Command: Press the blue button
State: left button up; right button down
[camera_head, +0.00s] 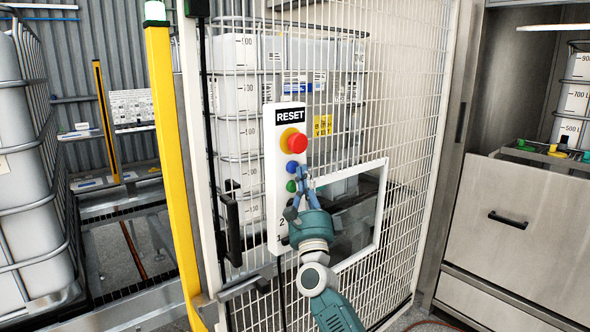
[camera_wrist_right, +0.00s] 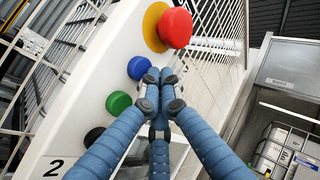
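The blue button (camera_head: 292,167) is small and round, on a white RESET panel (camera_head: 283,232) fixed to the mesh door. It sits below the red knob and above a green button. It also shows in the wrist view (camera_wrist_right: 138,67), just left of my fingertips. My right gripper (camera_head: 302,178) is at the panel, its fingertips close to the blue button on its right side. In the wrist view its blue fingers (camera_wrist_right: 160,77) come together at the tips with nothing between them. I cannot tell whether they touch the panel. My left gripper is not in view.
A red knob (camera_head: 298,142) on a yellow ring is just above the fingertips. A green button (camera_head: 291,186) is close below; a black one (camera_wrist_right: 93,136) shows in the wrist view. A yellow post (camera_head: 173,180) stands left, and a steel cabinet (camera_head: 520,230) right.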

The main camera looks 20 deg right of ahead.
dwell(0.6)
jog(key=shift+w+a+b, duration=0.15)
jog(key=shift+w+b, duration=0.3)
jog(key=shift+w+a, duration=0.1)
jog(key=shift+w, duration=0.05)
dwell(0.4)
jog(key=shift+s+d, duration=0.25)
jog(key=shift+s, duration=0.4)
jog(key=s+p, duration=0.1)
jog(key=s, duration=0.1)
jog(key=s+d+p, duration=0.2)
jog(key=s, duration=0.1)
jog(key=shift+s, duration=0.3)
